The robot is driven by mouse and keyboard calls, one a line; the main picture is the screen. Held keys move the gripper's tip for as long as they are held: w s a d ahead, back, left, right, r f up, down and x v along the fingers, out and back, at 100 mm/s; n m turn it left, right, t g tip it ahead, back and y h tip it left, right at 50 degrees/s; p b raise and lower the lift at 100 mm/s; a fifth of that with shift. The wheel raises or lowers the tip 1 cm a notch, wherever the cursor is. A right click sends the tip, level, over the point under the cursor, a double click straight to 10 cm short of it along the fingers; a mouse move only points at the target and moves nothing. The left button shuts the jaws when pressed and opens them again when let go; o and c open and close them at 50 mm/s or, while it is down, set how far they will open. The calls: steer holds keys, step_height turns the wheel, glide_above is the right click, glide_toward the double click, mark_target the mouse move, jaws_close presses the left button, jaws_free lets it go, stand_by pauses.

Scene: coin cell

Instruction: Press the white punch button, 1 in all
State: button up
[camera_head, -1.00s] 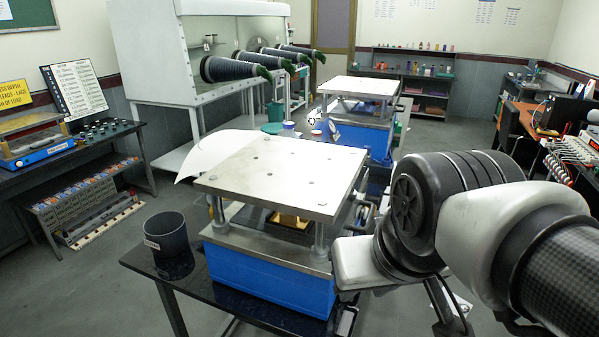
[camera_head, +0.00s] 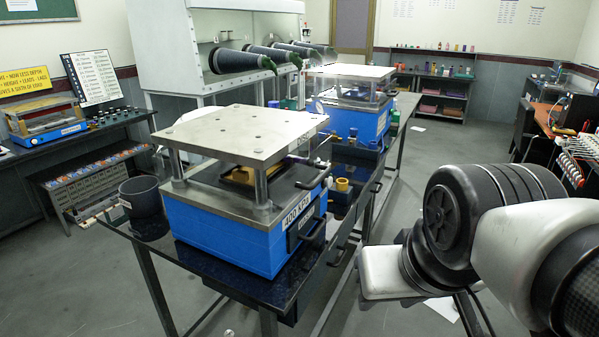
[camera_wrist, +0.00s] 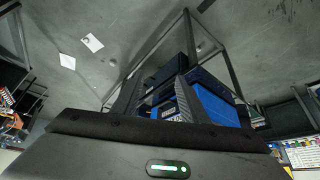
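I cannot make out a white punch button in any view. The nearest blue press (camera_head: 232,234) stands on the dark bench in the head view, with a thick metal top plate (camera_head: 240,134) on posts and a label and dark handle on its right side. A second blue press (camera_head: 352,122) stands farther back on the same bench. My gripper shows in the wrist view (camera_wrist: 157,98), its two dark fingers apart and nothing between them. Blue equipment (camera_wrist: 214,101) on a framed bench shows beyond the fingers. In the head view my arm is at the right, and the fingers cannot be seen.
A dark cup (camera_head: 141,196) stands at the bench's left corner. Small yellow and blue items (camera_head: 342,187) lie between the presses. A glove box (camera_head: 215,45) is behind. Grey floor (camera_head: 415,180) is open right of the bench. Papers (camera_wrist: 92,43) lie on the floor.

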jaws_close()
stand_by(1.9)
